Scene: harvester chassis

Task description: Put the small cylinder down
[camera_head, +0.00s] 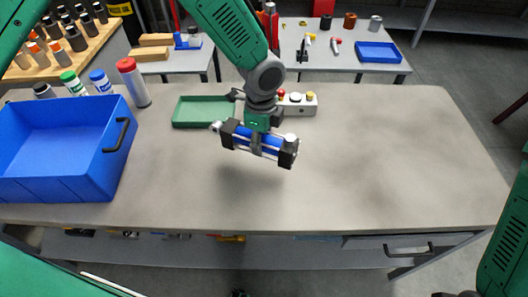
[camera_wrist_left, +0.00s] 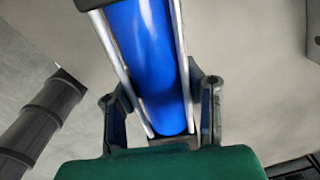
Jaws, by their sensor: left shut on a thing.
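The small cylinder (camera_head: 258,142) is a blue barrel with silver rods and black end blocks. My left gripper (camera_head: 257,138) is shut on it around its middle. The cylinder lies nearly level, its right end a little lower, and is held above the grey table (camera_head: 350,190), with a soft shadow below. In the left wrist view the blue barrel (camera_wrist_left: 150,65) runs up from between the two fingers (camera_wrist_left: 160,110).
A blue bin (camera_head: 60,150) stands at the left of the table, with several bottles behind it. A green tray (camera_head: 196,111) and a grey button box (camera_head: 298,104) sit behind the gripper. The table's right half and front middle are clear.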

